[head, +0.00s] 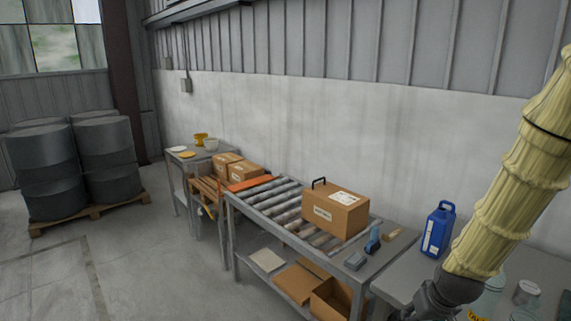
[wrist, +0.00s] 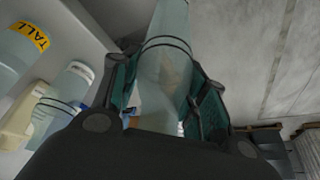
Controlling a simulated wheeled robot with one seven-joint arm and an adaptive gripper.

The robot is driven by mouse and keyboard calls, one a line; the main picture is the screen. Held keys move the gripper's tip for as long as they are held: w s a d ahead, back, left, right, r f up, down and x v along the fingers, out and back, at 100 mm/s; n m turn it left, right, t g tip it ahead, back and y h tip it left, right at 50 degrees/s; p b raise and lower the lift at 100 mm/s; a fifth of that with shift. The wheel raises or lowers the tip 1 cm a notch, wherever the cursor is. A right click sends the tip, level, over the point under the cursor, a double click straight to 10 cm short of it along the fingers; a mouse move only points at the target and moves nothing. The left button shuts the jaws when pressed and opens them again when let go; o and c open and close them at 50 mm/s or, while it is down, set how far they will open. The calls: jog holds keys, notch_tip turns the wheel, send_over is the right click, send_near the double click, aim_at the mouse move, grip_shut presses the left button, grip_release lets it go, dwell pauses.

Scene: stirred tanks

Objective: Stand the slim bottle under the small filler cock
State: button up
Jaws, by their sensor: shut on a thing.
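My gripper (wrist: 165,95) is shut on a clear, slim bottle (wrist: 168,65) with dark bands around it. The bottle sits between the two green-padded fingers and runs up past the top of the wrist view; I see no label on it. In the head view my gripper is only partly seen at the bottom right, and its fingertips and the held bottle cannot be made out there. The small filler cock is not visible in either view.
A bottle with a yellow TALL label (wrist: 30,37) and a banded clear bottle (wrist: 75,78) stand left of my gripper. A blue jug (head: 437,232) is on the right-hand table. A roller table carries a carton (head: 335,210). Drums (head: 48,170) stand far left; the floor (head: 140,260) is clear.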

jog(key=s+a+f, duration=0.1)
jog(key=a+f, duration=1.3)
jog(key=a, duration=0.1)
jog(key=shift+f, duration=0.4)
